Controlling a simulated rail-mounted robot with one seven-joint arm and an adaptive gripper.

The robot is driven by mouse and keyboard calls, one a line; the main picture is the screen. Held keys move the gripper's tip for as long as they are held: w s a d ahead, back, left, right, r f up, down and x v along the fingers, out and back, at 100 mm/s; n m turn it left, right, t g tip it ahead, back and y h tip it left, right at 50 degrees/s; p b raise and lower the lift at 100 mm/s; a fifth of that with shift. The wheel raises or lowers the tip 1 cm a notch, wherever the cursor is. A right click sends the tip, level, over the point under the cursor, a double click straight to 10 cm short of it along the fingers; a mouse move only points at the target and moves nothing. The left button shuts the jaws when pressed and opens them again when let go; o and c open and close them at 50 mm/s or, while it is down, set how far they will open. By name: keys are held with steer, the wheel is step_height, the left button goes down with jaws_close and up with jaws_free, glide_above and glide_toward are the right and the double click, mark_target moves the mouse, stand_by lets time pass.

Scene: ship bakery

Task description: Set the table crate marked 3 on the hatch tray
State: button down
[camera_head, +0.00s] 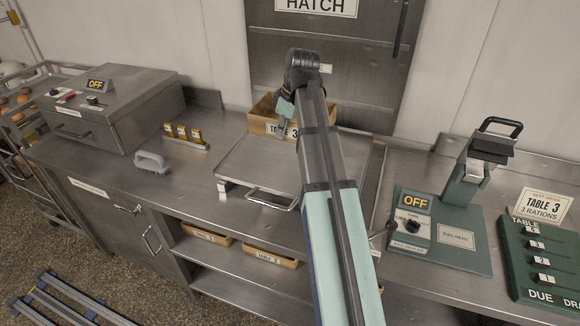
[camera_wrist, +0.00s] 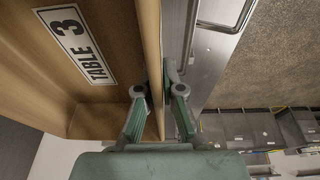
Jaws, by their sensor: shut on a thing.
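The wooden crate marked TABLE 3 (camera_head: 259,126) is at the far end of the steel hatch tray (camera_head: 250,168), just below the hatch. I cannot tell whether it rests on the tray or is held slightly above it. My gripper (camera_head: 285,112) is shut on the crate's wall, partly hidden by my arm. In the wrist view my gripper (camera_wrist: 160,92) has its two fingers on either side of the crate's thin wooden wall (camera_wrist: 151,50). The TABLE 3 label (camera_wrist: 76,46) shows to the left of that wall.
The hatch (camera_head: 340,60) is behind the crate. A grey box marked OFF (camera_head: 110,105) and a grey handled block (camera_head: 151,161) are to the left. Two crates (camera_head: 270,257) sit on the shelf below.

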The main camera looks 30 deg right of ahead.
mark_target(293, 142)
step_height(293, 142, down, 16)
steer(key=p, duration=0.3)
steer(key=shift+f+p, duration=0.1)
steer(key=shift+p, duration=0.3)
steer(key=shift+f, duration=0.1)
steer(key=c, duration=1.7)
jaws_free()
steer(key=o, duration=0.4)
steer(key=b+v, duration=0.3)
steer(key=v, duration=0.9)
